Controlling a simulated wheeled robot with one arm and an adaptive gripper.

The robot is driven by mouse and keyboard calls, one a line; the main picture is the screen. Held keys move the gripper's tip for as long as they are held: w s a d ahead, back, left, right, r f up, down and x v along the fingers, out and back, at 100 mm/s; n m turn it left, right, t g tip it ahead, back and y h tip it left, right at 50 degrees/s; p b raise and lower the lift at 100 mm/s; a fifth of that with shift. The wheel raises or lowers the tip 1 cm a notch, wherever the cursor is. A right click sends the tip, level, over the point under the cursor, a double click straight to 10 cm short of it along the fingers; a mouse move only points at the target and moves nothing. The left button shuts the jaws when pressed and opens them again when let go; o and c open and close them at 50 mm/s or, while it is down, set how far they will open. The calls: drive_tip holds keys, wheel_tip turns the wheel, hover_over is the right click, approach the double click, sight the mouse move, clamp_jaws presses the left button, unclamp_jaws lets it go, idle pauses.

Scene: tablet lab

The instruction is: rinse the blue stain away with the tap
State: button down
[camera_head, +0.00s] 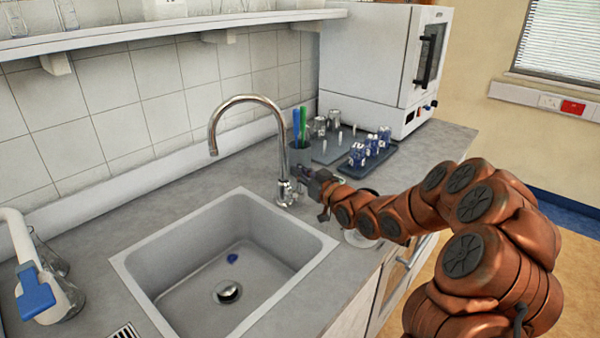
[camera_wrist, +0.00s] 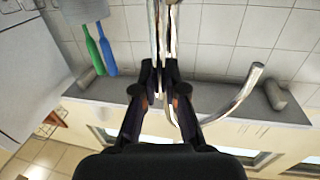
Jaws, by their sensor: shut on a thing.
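The blue stain (camera_head: 232,258) is a small dark-blue patch on the floor of the grey sink (camera_head: 190,262), just behind the drain (camera_head: 227,292). The chrome tap (camera_head: 213,128) stands at the sink's back right, its curved spout over the basin. No water shows coming from the spout. My gripper (camera_head: 312,182) is at the tap's lower body, on its right side. In the wrist view, my gripper (camera_wrist: 160,82) is closed on a chrome part of the tap (camera_wrist: 165,35). I cannot tell whether that part is the lever. The curved spout (camera_wrist: 238,95) shows to the right there.
A grey cup (camera_head: 300,155) with blue and green sticks stands close behind my gripper. A dark tray (camera_head: 372,162) with small blue-labelled vessels lies behind my arm. A white oven (camera_head: 370,60) stands at the back. Glassware (camera_head: 62,298) is left of the sink.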

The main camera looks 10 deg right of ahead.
drive_tip(key=shift+f+b, duration=0.1)
drive_tip(key=shift+b, duration=0.2)
drive_tip(key=b, duration=0.1)
drive_tip(key=n+b, duration=0.1)
drive_tip(key=b, duration=0.1)
drive_tip(key=shift+s+a+f, duration=0.2)
drive_tip(key=shift+a, duration=0.1)
drive_tip(key=shift+s+a+r+n+b, duration=0.15)
drive_tip(key=shift+n+b, duration=0.15)
drive_tip(key=shift+b, duration=0.3)
drive_tip(key=shift+a+r, duration=0.1)
drive_tip(key=c, duration=1.2)
unclamp_jaws()
drive_tip(key=shift+s, duration=0.1)
